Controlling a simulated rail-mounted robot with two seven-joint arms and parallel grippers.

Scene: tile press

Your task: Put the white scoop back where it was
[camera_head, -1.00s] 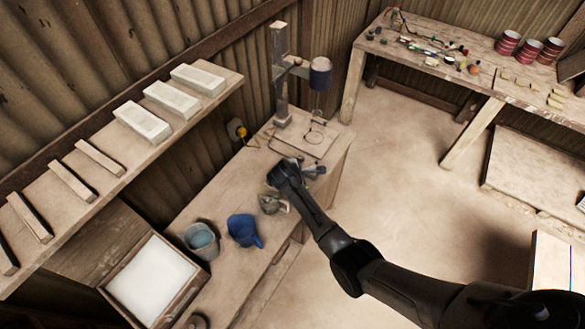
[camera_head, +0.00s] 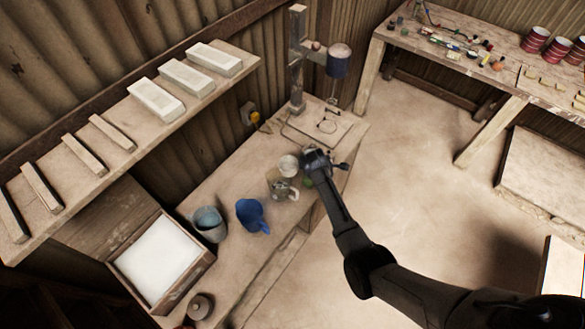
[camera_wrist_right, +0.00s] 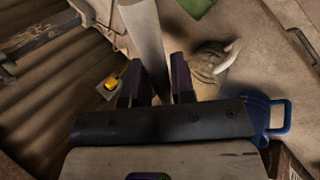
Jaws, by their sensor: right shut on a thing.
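My right gripper (camera_head: 316,160) is over the bench near the press end. It also shows in the right wrist view (camera_wrist_right: 157,84), shut on a long whitish shaft, which I take for the white scoop (camera_wrist_right: 146,35). The shaft runs up from between the fingers and out of the frame. In the head view a white rounded end (camera_head: 288,165) shows just left of the gripper, seemingly the scoop's; whether it touches the bench is unclear. My left gripper is not in view.
Close by stand a grey jug (camera_head: 283,188), a blue jug (camera_head: 252,215), a grey bucket (camera_head: 208,225) and a wooden box (camera_head: 117,272) of white material. A green thing (camera_head: 308,182) lies beside the gripper. The press (camera_head: 297,60) stands behind. A shelf (camera_head: 75,185) overhangs at left.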

